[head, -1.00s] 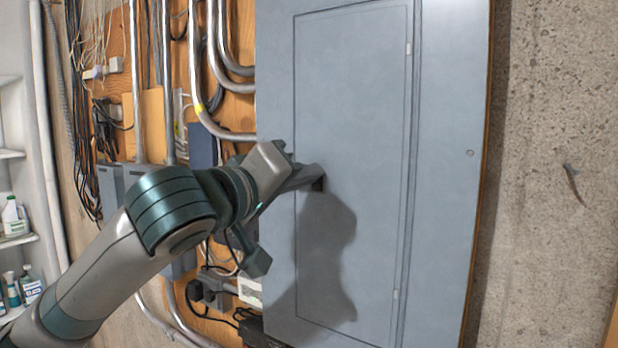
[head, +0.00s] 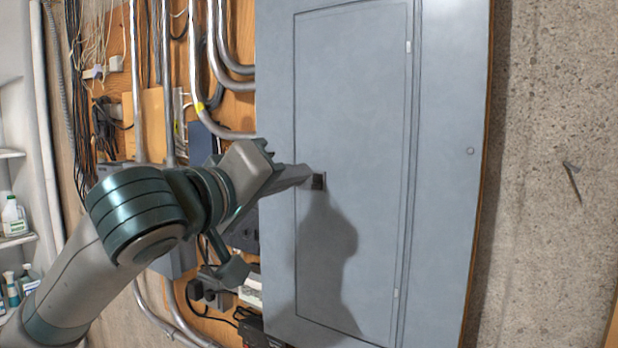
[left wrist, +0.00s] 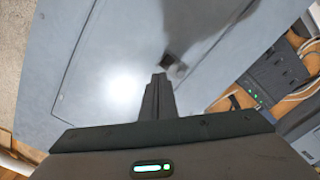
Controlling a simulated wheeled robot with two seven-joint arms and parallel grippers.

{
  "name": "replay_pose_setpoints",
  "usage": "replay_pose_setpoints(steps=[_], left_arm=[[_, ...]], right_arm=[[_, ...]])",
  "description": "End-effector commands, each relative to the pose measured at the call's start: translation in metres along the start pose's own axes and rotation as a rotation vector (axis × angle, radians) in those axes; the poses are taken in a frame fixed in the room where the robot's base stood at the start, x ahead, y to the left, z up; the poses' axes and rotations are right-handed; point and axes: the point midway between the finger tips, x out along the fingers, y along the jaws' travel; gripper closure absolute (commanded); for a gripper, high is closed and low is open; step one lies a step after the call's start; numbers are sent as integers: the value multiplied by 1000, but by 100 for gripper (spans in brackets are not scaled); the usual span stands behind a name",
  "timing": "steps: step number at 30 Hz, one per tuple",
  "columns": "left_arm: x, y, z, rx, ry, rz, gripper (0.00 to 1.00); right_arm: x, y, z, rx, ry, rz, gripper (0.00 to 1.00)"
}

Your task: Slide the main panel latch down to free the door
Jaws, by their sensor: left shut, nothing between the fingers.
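The main panel is a large grey metal cabinet with a closed door (head: 352,120). Its latch (head: 318,181) is a small dark square near the door's left edge. In the left wrist view the latch (left wrist: 167,60) lies just beyond my fingertips, beside the edge of a shadow. My left gripper (head: 306,172) is shut and empty, reaching in from the left. Its tips are just left of and slightly above the latch in the head view. The wrist view (left wrist: 159,78) shows the fingers together. I cannot tell whether they touch the panel. My right gripper is not in view.
Metal conduits (head: 197,60) and cables run over a wooden board left of the panel. Bottles (head: 14,216) stand on a shelf at the far left. The space before the door's right part is clear.

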Motion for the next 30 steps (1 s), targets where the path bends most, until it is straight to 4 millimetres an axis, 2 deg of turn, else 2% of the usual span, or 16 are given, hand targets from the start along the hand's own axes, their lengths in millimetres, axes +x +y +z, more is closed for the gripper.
replay_pose_setpoints(steps=[15,30], left_arm=[[-33,0,0,1,1,0,100],[-35,-4,2,0,-1,-4,100]], right_arm=[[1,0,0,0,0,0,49],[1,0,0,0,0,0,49]])
